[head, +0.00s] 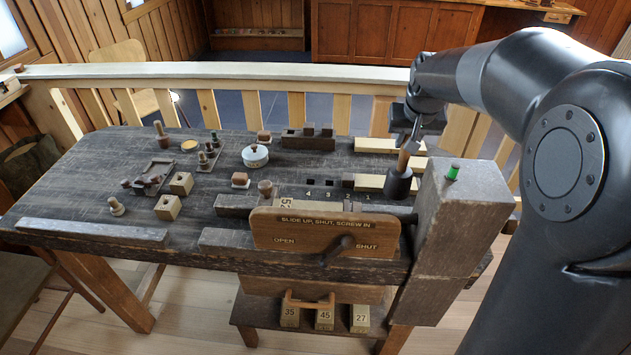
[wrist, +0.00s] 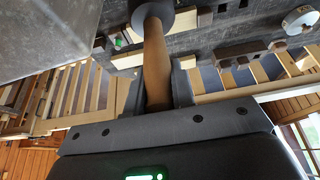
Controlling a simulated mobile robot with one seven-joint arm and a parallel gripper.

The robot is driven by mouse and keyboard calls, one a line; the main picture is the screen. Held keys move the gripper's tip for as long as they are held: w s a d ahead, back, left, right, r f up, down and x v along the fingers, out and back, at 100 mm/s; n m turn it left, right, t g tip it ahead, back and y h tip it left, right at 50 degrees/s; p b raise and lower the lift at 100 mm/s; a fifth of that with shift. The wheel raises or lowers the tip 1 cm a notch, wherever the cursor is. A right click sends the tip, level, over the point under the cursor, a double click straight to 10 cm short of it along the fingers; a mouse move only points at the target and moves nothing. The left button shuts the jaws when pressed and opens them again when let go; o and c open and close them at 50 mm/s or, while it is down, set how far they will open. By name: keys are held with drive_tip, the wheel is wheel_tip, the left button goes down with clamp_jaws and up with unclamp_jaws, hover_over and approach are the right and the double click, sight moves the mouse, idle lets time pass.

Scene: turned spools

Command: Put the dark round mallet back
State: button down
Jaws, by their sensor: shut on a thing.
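The dark round mallet has a wooden handle and a dark, wide, round head (head: 398,184). My gripper (head: 409,143) is shut on the mallet's handle, with the head hanging below it. The mallet leans slightly, at the bench's right end, just left of the tall grey block. I cannot tell whether its head touches anything beneath.
A wooden panel (head: 325,232) with a dark handle is at the bench front.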

drive_tip(key=w+a+n+y, duration=0.1)
drive_tip(key=w+a+n, duration=0.25)
drive_tip(key=a, duration=0.75)
drive_tip(key=w+a+n+y, duration=0.25)
drive_tip(key=w+a, duration=0.25)
drive_tip(key=a, duration=0.6)
drive_tip(key=w+a+f+n, duration=0.1)
drive_tip(key=a+f, duration=0.9)
drive_tip(key=a, duration=0.2)
drive_tip(key=shift+w+a+f+g+h, duration=0.2)
drive_tip(key=shift+a+f+g+h, duration=0.1)
drive_tip(key=shift+f+g+h, duration=0.1)
drive_tip(key=c, duration=1.2)
unclamp_jaws()
drive_tip(key=shift+f, duration=0.1)
drive_tip(key=shift+c, duration=0.2)
